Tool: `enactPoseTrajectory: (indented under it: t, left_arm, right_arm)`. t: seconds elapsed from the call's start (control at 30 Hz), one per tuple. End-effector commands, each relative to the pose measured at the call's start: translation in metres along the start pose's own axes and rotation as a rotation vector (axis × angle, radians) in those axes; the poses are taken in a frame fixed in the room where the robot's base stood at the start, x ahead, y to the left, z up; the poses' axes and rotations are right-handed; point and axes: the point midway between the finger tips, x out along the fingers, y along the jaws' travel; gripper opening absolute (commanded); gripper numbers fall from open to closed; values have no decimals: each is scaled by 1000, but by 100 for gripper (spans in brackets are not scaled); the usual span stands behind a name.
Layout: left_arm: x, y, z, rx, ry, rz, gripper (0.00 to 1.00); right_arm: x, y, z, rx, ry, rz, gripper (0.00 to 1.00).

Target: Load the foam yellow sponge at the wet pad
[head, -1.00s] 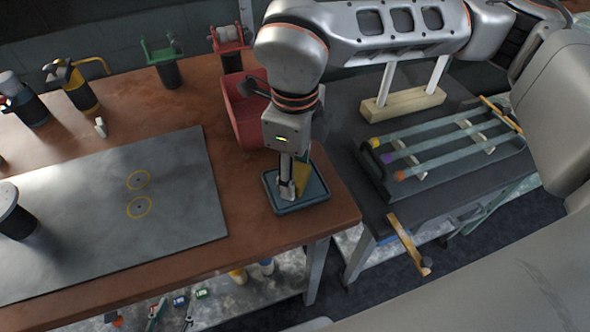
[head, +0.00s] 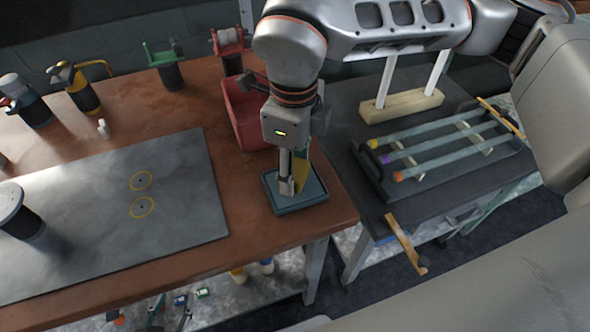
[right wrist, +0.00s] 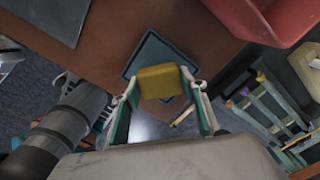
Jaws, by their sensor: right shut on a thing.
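The yellow foam sponge (head: 301,170) is between the fingers of my right gripper (head: 289,185), which is shut on it. In the right wrist view the sponge (right wrist: 160,82) sits between the two green-lined fingers (right wrist: 164,105). The wet pad (head: 313,196) is a dark blue-grey square tray near the right edge of the brown table. The sponge is over the pad in the head view; I cannot tell if they touch. The pad also shows behind the sponge in the right wrist view (right wrist: 148,52). My left gripper is not in view.
A red bin (head: 243,112) stands just behind the pad. A grey mat (head: 110,205) with two yellow rings lies to the left. On the dark table at right are a tube rack (head: 440,160) and a wooden block (head: 402,105). Several spools line the back left.

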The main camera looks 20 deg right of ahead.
Motion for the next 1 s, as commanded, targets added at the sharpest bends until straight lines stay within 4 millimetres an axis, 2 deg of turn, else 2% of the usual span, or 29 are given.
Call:
enactPoseTrajectory:
  t: [0.2, 0.63, 1.0]
  left_arm:
    - [-5, -4, -16, 3, 15, -5, 40]
    - [-17, -7, -30, 4, 20, -7, 40]
    - [-16, -9, -36, 5, 28, -10, 40]
  right_arm:
    - [-20, 0, 0, -1, -3, -4, 25]
    - [-50, 0, 0, 1, -2, -3, 25]
    - [-53, 0, 0, 0, 0, 0, 25]
